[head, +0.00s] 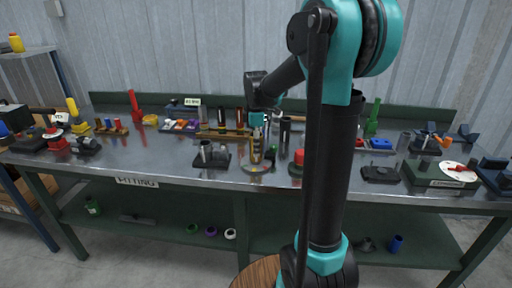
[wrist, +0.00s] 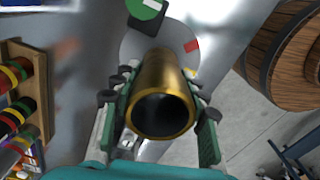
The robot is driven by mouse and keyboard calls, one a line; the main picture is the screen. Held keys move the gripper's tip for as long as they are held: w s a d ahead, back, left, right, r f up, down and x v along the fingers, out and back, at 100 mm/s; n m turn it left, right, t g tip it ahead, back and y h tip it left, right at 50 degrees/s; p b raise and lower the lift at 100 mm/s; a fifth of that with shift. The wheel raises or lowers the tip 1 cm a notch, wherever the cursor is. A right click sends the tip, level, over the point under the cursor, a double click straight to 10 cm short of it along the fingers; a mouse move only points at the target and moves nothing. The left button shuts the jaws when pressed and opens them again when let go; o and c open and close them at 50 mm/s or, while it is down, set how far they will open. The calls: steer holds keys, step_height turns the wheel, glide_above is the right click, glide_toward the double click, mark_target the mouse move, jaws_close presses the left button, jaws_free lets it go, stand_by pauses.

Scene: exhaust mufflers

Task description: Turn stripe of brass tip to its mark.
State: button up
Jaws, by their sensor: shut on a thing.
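The brass tip (wrist: 162,85) is a gold tube with a dark open end facing the wrist camera. My gripper (wrist: 160,125) is shut on it, one finger on each side. In the head view the gripper (head: 257,140) points down at the tip, which is small and partly hidden by the fingers. A round grey plate (wrist: 134,45) lies beyond the tip, with a red mark (wrist: 191,46) at its right. A small pale yellow patch (wrist: 190,73) shows beside the tip; I cannot tell whether it is the stripe. No other stripe is clear on the tip.
A wooden rack (wrist: 42,90) with coloured tubes stands left of the gripper in the wrist view. A green round piece (wrist: 147,10) is close beyond the plate. The metal bench (head: 180,170) holds many parts. A wooden barrel (wrist: 280,50) is off the bench.

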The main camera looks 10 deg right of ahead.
steer(key=n, duration=0.3)
steer(key=shift+n, duration=0.3)
steer(key=n, duration=0.4)
stand_by(0.3)
steer(key=o, duration=1.3)
steer(key=shift+o, duration=0.2)
steer(key=shift+r, duration=0.1)
